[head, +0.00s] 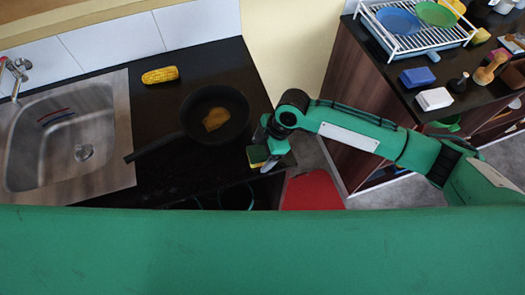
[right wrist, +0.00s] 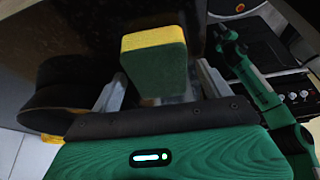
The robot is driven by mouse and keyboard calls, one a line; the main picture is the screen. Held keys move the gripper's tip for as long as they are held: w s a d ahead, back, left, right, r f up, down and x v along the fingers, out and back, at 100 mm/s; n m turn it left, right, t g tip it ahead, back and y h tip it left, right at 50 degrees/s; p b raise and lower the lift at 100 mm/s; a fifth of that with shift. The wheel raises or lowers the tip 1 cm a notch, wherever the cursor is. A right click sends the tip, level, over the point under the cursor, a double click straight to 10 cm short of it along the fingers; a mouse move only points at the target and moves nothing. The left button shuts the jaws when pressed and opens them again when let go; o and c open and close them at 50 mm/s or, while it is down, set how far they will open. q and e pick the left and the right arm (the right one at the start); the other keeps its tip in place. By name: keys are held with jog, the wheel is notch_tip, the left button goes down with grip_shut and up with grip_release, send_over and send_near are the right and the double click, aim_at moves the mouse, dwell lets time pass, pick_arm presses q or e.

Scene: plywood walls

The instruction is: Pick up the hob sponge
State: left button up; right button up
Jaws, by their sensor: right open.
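The hob sponge (head: 257,155), yellow and dark green, is at the front right edge of the black hob counter (head: 165,105). My right gripper (head: 268,150) is at the sponge, reaching in from the right. In the right wrist view the sponge (right wrist: 155,62) stands between the two spread fingers of the right gripper (right wrist: 162,75). The gripper is open, and a gap shows beside the sponge near the right finger. Whether the left finger touches it I cannot tell.
A black pan (head: 215,130) with food in it stands on the hob just left of the gripper, its handle pointing left. A corn cob (head: 160,75) lies behind. A sink (head: 70,140) is at left. A second counter with a dish rack (head: 405,42) is at right.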

aim_at(262, 152)
jog(key=c, duration=1)
jog(key=shift+c, duration=0.2)
jog(key=shift+r, duration=0.15)
jog(key=shift+r, duration=0.6)
notch_tip(262, 152, up, 19)
jog(key=b, duration=0.4)
jog(key=shift+f, duration=0.2)
